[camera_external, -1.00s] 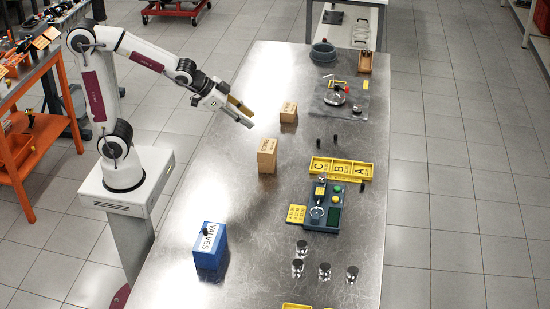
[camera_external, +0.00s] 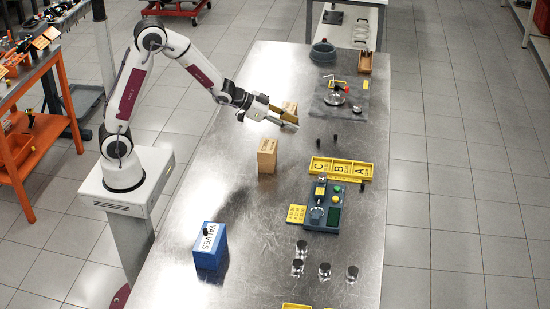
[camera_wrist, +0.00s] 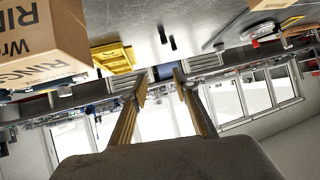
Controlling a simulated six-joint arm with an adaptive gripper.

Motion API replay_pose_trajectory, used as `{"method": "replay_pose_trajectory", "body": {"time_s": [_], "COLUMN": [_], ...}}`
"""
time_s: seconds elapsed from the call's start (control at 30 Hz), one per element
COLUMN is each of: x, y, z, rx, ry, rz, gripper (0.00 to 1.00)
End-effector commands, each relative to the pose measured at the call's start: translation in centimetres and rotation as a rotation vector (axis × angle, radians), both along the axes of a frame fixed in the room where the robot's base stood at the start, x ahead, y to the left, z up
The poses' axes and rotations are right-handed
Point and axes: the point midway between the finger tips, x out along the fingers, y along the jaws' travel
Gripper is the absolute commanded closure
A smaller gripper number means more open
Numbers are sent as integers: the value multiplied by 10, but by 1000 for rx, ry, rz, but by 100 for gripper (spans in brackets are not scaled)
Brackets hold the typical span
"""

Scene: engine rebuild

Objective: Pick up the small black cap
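Two small black upright pieces stand on the steel table beyond the yellow tray, one at left (camera_external: 318,142) and one at right (camera_external: 335,138). They also show as dark stubs in the wrist view, (camera_wrist: 163,38) and (camera_wrist: 173,42). Another small black piece (camera_external: 206,231) sits on top of the blue VALVES box (camera_external: 210,258). I cannot tell which is the cap.
A yellow tray marked A, B, C (camera_external: 342,168) and a dark fixture (camera_external: 324,212) lie to the right. Several metal cylinders stand nearer. The table's middle left is clear.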

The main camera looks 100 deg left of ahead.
Motion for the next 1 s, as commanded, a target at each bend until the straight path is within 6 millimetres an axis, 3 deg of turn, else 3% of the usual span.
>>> {"method": "replay_pose_trajectory", "body": {"time_s": [0.2, 0.4, 1.0], "x": [12, 17, 21], "y": [23, 35, 39], "z": [-31, -50, -56], "rx": [-29, -52, -60], "ry": [-53, -93, -111], "rz": [-13, -26, -33], "gripper": [70, 70, 70]}}
